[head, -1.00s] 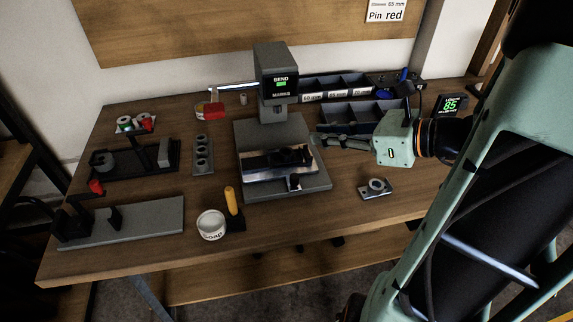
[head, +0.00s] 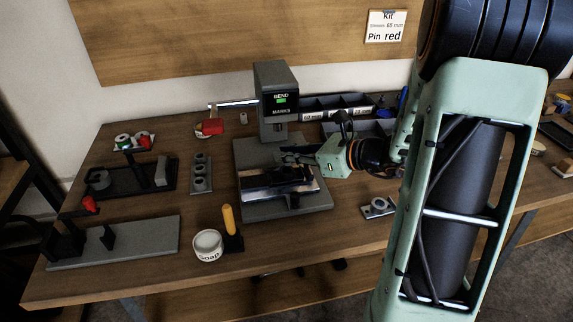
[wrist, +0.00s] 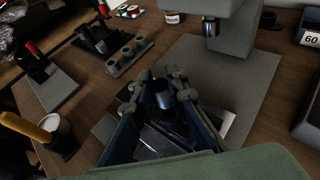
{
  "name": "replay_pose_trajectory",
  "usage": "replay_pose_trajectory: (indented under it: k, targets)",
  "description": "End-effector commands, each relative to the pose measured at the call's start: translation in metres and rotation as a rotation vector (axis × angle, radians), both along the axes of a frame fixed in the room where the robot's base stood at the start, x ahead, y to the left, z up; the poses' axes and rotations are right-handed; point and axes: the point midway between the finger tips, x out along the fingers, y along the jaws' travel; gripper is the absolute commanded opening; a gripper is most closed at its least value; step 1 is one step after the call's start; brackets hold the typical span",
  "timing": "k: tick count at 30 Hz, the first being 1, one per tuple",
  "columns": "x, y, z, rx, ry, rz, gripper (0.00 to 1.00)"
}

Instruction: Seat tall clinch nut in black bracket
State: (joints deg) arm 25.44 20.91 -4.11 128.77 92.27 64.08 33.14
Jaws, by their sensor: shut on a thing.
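My gripper (head: 287,158) reaches in from the right, over the front of the press. In the wrist view its fingertips (wrist: 164,88) are closed around a dark upright cylinder (wrist: 162,98), which looks like the tall clinch nut. The black bracket (head: 270,191) appears to lie on the shiny fixture under the press head. In the wrist view, dark metal shows between and below the fingers, but the fingers hide much of it. I cannot tell whether the nut touches the bracket.
The press (head: 278,105) stands just behind my gripper, its screen reading BEND and MARKS. A grey block with holes (head: 201,174), a soap tub (head: 208,245) and a yellow-handled tool (head: 229,220) are to the left. A small plate with a ring (head: 378,207) lies at right.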

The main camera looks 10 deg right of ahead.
Motion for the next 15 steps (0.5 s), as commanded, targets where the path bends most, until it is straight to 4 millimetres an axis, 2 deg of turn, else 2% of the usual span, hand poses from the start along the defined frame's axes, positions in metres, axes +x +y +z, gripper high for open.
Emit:
replay_pose_trajectory:
  k: [3,6,15]
  targets:
    - [0.003,0.002,-0.021,0.003,0.004,0.001,0.0]
    - [0.003,0.001,-0.033,0.002,0.004,-0.001,0.0]
    - [0.003,0.001,-0.035,0.001,0.001,0.0,0.0]
